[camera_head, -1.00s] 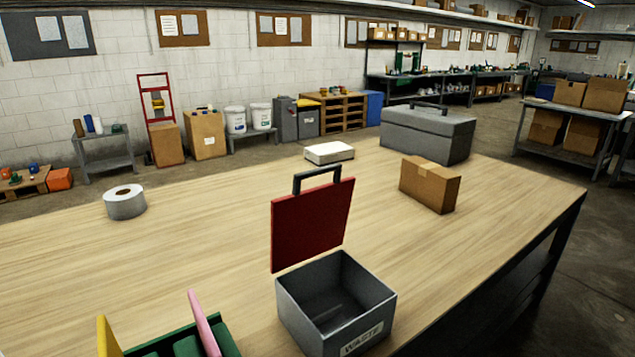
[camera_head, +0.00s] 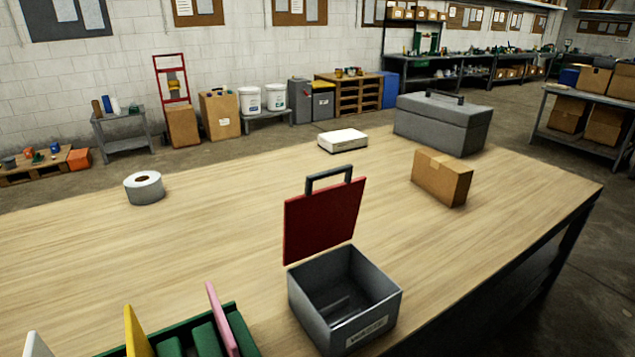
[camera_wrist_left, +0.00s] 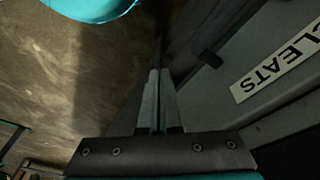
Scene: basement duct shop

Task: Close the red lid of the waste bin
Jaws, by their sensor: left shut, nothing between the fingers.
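The waste bin (camera_head: 318,310) is a grey open-topped box with a white label on its front, standing near the table's front edge in the head view. Its red lid (camera_head: 324,220) stands upright at the bin's back edge, open, with a dark handle (camera_head: 329,178) on top. The inside of the bin shows and looks empty apart from a low ridge or slot on its floor. My left gripper (camera_wrist_left: 153,78) shows only in the left wrist view, shut and empty, beside a grey surface with a label reading "CLEATS". My right gripper is in neither view.
A green rack (camera_head: 190,335) with coloured upright dividers sits left of the bin. A cardboard box (camera_head: 441,178), a grey toolbox (camera_head: 443,125), a white box (camera_head: 343,141) and a tape roll (camera_head: 144,188) stand farther back. The wooden table (camera_head: 230,240) is clear between them.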

